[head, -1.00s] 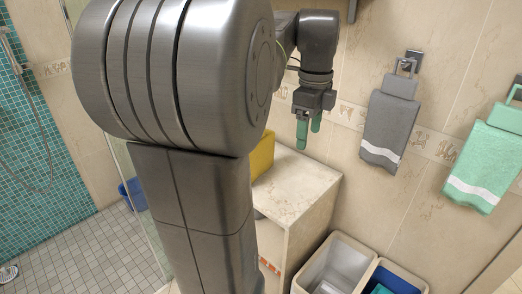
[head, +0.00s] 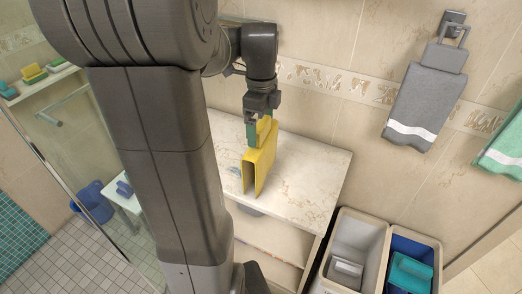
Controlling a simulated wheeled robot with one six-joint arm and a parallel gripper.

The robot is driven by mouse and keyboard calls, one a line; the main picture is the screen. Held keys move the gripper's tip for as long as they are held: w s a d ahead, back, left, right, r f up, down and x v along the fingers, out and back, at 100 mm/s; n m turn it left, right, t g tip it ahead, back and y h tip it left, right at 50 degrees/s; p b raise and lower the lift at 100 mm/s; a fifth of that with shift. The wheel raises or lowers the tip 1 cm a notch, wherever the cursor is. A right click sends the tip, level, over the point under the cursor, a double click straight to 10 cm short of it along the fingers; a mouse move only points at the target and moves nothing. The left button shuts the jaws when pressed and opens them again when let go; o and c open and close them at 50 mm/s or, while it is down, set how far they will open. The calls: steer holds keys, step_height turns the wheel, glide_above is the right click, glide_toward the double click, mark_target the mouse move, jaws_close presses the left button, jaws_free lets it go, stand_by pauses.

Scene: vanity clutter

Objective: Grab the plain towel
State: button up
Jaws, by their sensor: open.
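A plain yellow towel (head: 260,166) stands folded on the marble counter top (head: 310,175), its two sides hanging down like a narrow tent. It shows no stripe. My gripper (head: 259,132) points down at the towel's upper edge. Its green fingers are open, and the top of the towel appears to lie between or just beside them; I cannot tell whether they touch it. A grey towel (head: 420,98) with a white stripe hangs on a wall holder to the right. A green towel (head: 506,145) with a pale stripe is partly cut off at the right edge.
Two bins stand right of the counter, one pale (head: 354,243) and one blue (head: 411,246), with items inside. The tiled wall is close behind my gripper. The counter's right part is clear.

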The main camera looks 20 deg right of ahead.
steer(key=shift+s+f, duration=0.1)
steer(key=shift+f, duration=0.35)
steer(key=shift+c, duration=0.2)
